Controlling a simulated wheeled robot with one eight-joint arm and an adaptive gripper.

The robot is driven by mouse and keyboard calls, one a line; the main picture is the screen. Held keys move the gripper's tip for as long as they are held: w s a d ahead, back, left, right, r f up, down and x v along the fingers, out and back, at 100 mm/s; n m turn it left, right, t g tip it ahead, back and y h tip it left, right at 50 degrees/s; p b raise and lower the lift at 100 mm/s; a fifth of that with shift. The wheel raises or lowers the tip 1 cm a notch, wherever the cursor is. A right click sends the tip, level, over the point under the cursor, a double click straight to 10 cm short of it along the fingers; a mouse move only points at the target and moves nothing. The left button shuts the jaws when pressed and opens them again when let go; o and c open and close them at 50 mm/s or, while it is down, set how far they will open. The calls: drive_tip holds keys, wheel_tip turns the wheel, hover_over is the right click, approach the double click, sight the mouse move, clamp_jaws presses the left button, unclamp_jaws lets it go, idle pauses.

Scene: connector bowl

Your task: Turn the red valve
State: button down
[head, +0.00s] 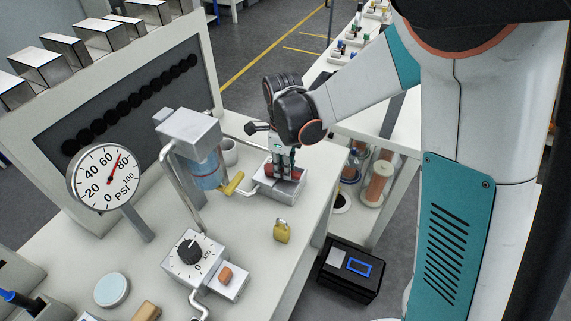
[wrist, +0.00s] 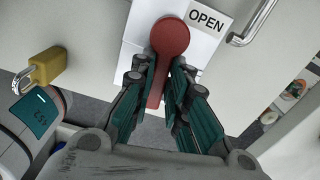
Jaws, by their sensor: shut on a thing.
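The red valve (wrist: 170,38) is a lever with a round hub at the top of the wrist view. Its narrow handle runs down toward my gripper, next to a white label reading OPEN (wrist: 206,18). My gripper (wrist: 160,75) has its two teal-and-dark fingers on either side of the handle, shut on it. In the head view, my gripper (head: 283,160) points down over the white valve block (head: 264,188), and only bits of the red valve (head: 297,174) show around the fingers.
A yellow padlock (head: 282,231) stands on the bench near its right edge. A pressure gauge (head: 100,178), a bluish cylinder with a yellow handle (head: 233,184) and a black dial (head: 190,251) stand to the left. A black box (head: 352,270) is on the floor beyond the bench edge.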

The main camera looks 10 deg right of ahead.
drive_tip(key=shift+a+r+m, duration=0.1)
drive_tip(key=shift+a+m, duration=0.35)
drive_tip(key=shift+m, duration=0.25)
drive_tip(key=c, duration=1.6)
unclamp_jaws()
drive_tip(key=shift+a, duration=0.1)
drive_tip(key=shift+o, duration=0.2)
drive_tip(key=shift+a, duration=0.15)
drive_tip(key=shift+d, duration=0.25)
wheel_tip(320, 180, up, 12)
